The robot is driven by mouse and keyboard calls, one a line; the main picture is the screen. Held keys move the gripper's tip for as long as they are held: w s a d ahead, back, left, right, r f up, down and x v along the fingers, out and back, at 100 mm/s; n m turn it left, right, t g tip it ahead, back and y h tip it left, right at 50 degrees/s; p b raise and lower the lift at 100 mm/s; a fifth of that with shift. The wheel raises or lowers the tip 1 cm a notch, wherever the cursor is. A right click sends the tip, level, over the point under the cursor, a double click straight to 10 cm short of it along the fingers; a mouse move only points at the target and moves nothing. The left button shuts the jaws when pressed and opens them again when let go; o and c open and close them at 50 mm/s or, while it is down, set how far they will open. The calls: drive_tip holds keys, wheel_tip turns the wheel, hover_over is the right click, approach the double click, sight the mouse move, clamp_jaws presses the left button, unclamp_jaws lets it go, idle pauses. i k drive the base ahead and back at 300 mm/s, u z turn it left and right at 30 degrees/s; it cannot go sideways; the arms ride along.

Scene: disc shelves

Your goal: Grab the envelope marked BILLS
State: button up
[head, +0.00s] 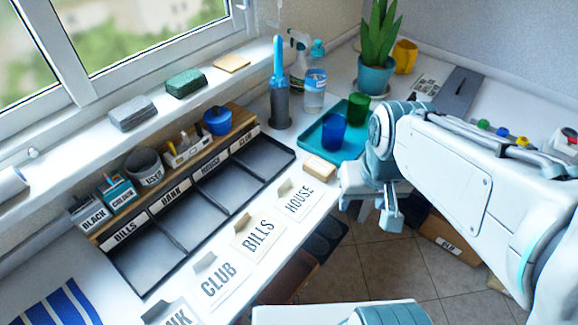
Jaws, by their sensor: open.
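The envelope marked BILLS (258,237) lies flat on the white desk near its front edge, between the CLUB envelope (219,281) and the HOUSE envelope (299,200). A small tan-grey piece shows at its upper left edge. My gripper (369,212) is open and empty, pointing down to the right of the HOUSE envelope, past the desk's front edge. It is well apart from the BILLS envelope. Another envelope (178,315), its label ending in NK, is cut off at the bottom.
A black sorter tray (143,277) with compartments labelled BILLS, BANK, HOUSE and CLUB lies behind the envelopes. A tan block (318,168) and a teal tray (313,149) with two cups stand further right. A spray bottle and plant stand behind.

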sight(255, 234)
drive_tip(key=u, duration=3)
drive_tip(key=k, duration=0.6)
drive_tip(key=z, duration=1.4)
drive_tip(key=i, duration=0.45)
drive_tip(key=u, duration=0.05)
